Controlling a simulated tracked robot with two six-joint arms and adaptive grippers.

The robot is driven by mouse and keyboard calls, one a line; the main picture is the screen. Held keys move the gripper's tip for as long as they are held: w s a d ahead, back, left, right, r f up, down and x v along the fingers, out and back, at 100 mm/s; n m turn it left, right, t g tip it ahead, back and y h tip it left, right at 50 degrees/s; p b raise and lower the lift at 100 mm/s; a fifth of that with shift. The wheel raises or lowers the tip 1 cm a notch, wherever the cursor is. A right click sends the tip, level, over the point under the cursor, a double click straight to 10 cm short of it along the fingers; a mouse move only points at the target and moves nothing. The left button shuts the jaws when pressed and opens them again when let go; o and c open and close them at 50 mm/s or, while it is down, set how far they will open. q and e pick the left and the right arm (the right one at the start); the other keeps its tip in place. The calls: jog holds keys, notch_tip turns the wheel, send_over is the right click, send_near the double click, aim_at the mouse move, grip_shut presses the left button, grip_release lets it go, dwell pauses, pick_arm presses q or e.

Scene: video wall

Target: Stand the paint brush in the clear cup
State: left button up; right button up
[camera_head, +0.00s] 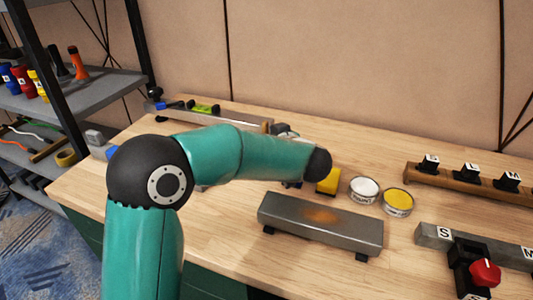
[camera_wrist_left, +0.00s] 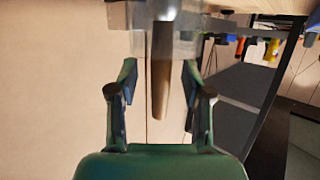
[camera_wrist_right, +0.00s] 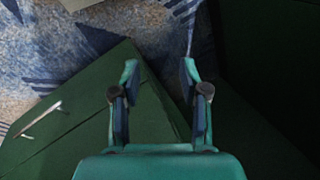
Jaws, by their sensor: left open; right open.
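In the left wrist view, the brown handle of the paint brush (camera_wrist_left: 160,92) runs between the fingers of my left gripper (camera_wrist_left: 160,72). These fingers are open, with a gap on both sides of the handle. The clear cup (camera_wrist_left: 124,38) is at the top of that view, which looks upside down. The handle's upper part in the picture overlaps the cup and appears to be inside it; the bristles are not visible. In the head view my left arm hides the cup and brush. My right gripper (camera_wrist_right: 159,68) is open and empty, away from the table top.
A switch rail (camera_head: 470,184) is at right. A shelf rack (camera_head: 95,92) stands at left.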

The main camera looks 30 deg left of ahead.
pick_arm(q)
grip_shut()
